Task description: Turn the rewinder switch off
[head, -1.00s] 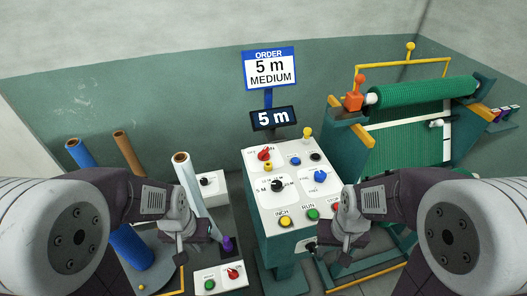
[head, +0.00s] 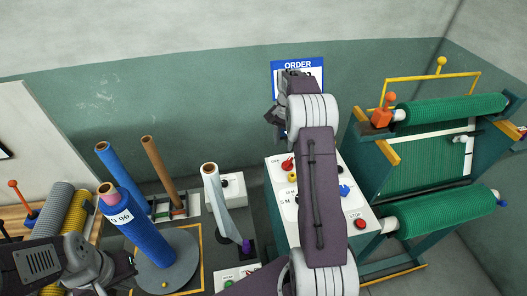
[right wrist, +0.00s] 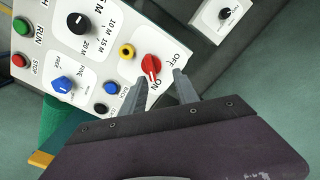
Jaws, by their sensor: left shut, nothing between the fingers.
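The rewinder switch is a red rotary knob (head: 287,163) at the upper left of the white control panel (head: 360,208). In the right wrist view the red knob (right wrist: 151,66) sits beside the OFF and ON labels, and its pointer appears turned toward ON. My right gripper (right wrist: 160,76) is open, with its two fingers on either side of the knob's near edge. Contact cannot be told. In the head view my right arm covers the middle of the panel. My left gripper (head: 124,266) is shut and empty at the lower left, away from the panel.
A small white box with a black dial (right wrist: 226,13) is nearby. A blue roll (head: 140,230) stands near my left gripper. The green netting machine (head: 440,165) is at right.

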